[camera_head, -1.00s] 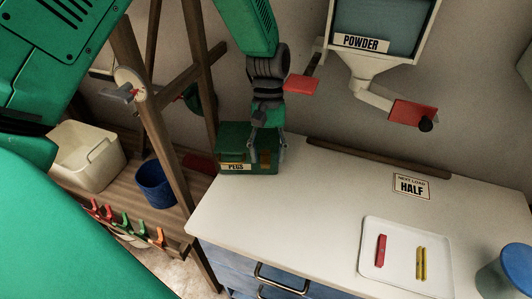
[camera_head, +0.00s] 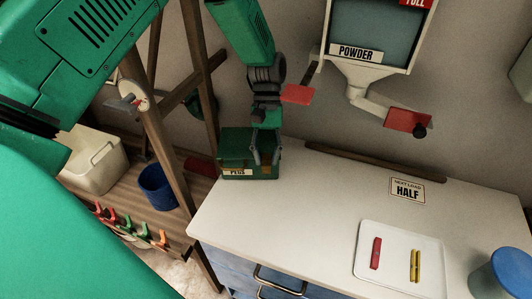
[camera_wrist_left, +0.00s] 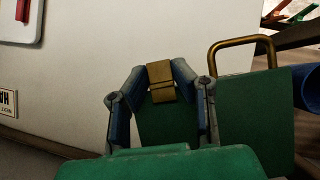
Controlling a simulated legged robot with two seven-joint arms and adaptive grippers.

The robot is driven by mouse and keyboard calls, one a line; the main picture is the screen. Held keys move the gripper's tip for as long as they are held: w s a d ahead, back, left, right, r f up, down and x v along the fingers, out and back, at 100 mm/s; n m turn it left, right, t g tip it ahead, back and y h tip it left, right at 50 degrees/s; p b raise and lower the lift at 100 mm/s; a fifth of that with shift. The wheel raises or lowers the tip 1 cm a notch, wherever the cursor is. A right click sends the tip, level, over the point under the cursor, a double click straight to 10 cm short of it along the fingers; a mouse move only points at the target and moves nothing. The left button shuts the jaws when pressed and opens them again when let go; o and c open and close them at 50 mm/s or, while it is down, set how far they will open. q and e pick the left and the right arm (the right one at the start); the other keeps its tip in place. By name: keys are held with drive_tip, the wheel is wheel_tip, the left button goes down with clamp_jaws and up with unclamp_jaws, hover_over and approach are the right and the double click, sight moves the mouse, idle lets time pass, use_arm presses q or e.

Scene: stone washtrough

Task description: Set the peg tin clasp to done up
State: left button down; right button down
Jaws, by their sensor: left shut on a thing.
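The green peg tin (camera_head: 236,160), with a "PEGS" label, stands at the back left end of the white counter. My left gripper (camera_head: 265,160) reaches down to the right part of its front. In the left wrist view the brass clasp (camera_wrist_left: 161,84) lies between the two fingertips of my left gripper (camera_wrist_left: 161,72). The gripper is shut on the clasp. The fingers hide much of the clasp in the head view, so I cannot tell whether it is done up. My right gripper is not in view.
A white tray (camera_head: 384,276) with a red and a yellow thing lies at the counter's right. A blue-lidded pot (camera_head: 503,272) stands beside it. The powder hopper (camera_head: 368,50) hangs above. A blue cup (camera_head: 157,187) stands on the wooden shelf. The counter's middle is clear.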

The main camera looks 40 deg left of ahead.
use_arm(q)
drive_tip(key=shift+a, duration=0.2)
drive_tip(key=c, duration=1.4)
unclamp_jaws()
drive_tip(key=shift+a, duration=0.25)
drive_tip(key=shift+o, duration=0.2)
drive_tip(key=shift+w+r, duration=0.25)
drive_tip(key=shift+r, duration=0.2)
drive_tip(key=v, duration=1.1)
drive_tip(key=shift+a+f, duration=0.15)
drive_tip(key=shift+a, duration=0.15)
drive_tip(key=shift+w, duration=0.1)
